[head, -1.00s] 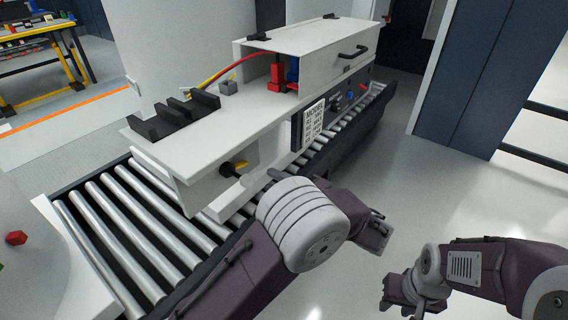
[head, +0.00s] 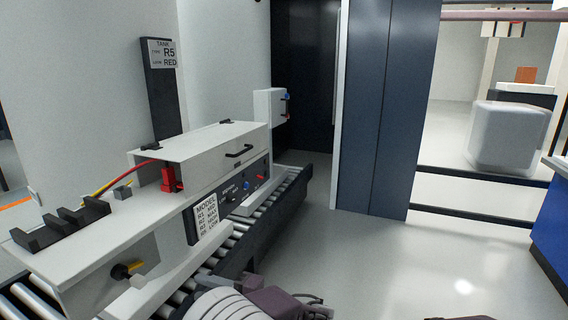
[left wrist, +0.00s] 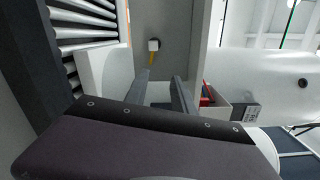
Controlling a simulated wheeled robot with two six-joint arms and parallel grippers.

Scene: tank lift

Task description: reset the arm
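My left arm shows at the bottom of the head view, with the purple left gripper (head: 290,302) partly cut off by the lower edge. It is in front of the roller conveyor and touches nothing that I can see. In the left wrist view the two grey fingers of the left gripper (left wrist: 163,92) stand apart with nothing between them.
A white machine (head: 205,146) with a model label (head: 207,215) and a yellow-black knob (head: 127,269) stands on the roller conveyor (head: 267,220). A tank sign (head: 162,53) stands behind. A dark blue cabinet (head: 378,110) is beyond. The floor at right is clear.

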